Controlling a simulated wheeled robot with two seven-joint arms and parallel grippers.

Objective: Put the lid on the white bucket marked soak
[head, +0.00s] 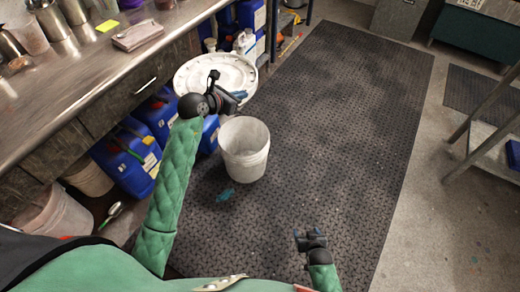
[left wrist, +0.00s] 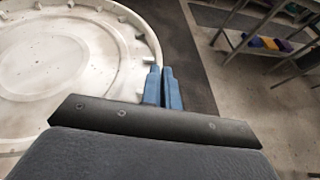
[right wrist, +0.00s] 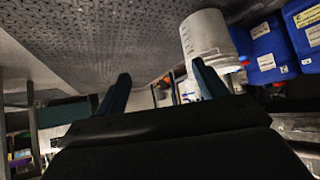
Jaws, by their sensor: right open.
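The white round lid (head: 217,72) is at the upper left of the head view, and its notched rim fills the left of the left wrist view (left wrist: 75,50). My left gripper (head: 238,96) is at the lid's right edge, its blue fingers (left wrist: 164,88) close together on the rim. The open white bucket (head: 245,158) stands on the dark mat, in front of and below the lid; I cannot read a mark on it. It also shows in the right wrist view (right wrist: 206,38). My right gripper (head: 310,234) is open and empty, low at the right of the bucket.
A metal bench (head: 95,60) with cups runs along the left. Blue canisters (head: 128,158) and tubs stand under it. A small teal thing (head: 226,192) lies by the bucket. The mat (head: 340,110) is clear to the right. A metal rack (head: 490,150) stands far right.

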